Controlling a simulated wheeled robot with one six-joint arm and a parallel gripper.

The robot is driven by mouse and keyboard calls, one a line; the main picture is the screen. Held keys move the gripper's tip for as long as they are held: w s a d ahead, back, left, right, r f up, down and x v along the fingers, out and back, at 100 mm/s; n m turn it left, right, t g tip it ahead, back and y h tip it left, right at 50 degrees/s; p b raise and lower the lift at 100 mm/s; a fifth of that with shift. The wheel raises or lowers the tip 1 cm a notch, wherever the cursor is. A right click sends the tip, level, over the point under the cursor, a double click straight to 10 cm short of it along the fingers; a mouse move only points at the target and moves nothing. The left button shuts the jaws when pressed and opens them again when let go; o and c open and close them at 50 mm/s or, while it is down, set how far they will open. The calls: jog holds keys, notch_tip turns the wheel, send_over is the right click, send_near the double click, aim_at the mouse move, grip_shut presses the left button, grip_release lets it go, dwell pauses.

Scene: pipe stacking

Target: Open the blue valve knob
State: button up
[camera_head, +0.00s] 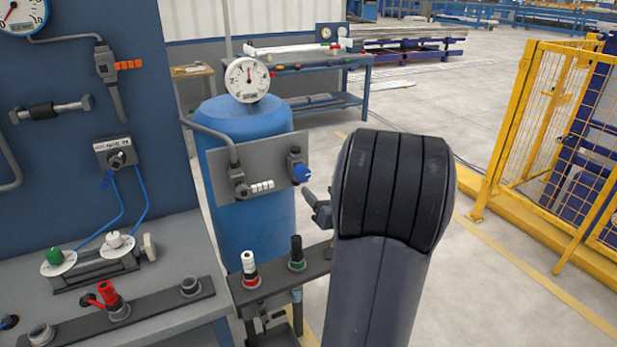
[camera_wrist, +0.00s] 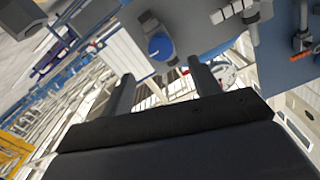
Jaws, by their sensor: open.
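The blue valve knob (camera_head: 301,173) sits on the right end of a grey plate (camera_head: 262,160) in front of a blue tank (camera_head: 245,215). My gripper (camera_head: 316,205) is just below and to the right of the knob in the head view, partly hidden by my arm. In the wrist view, my gripper (camera_wrist: 162,87) shows two dark fingers apart with nothing between them. The blue knob (camera_wrist: 160,46) is beyond the fingertips there, roughly centred between them. The gripper and knob look apart.
Below is a shelf with a black-topped valve (camera_head: 297,252) and a white one (camera_head: 249,264). A yellow fence (camera_head: 545,130) stands at right, with open floor before it.

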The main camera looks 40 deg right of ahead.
aim_at(304, 176)
jog(key=x, duration=0.9)
jog(key=shift+w+p, duration=0.1)
jog(key=shift+p, duration=0.2)
jog(key=shift+c, duration=0.2)
jog(key=c, duration=1)
jog(key=shift+o, duration=0.2)
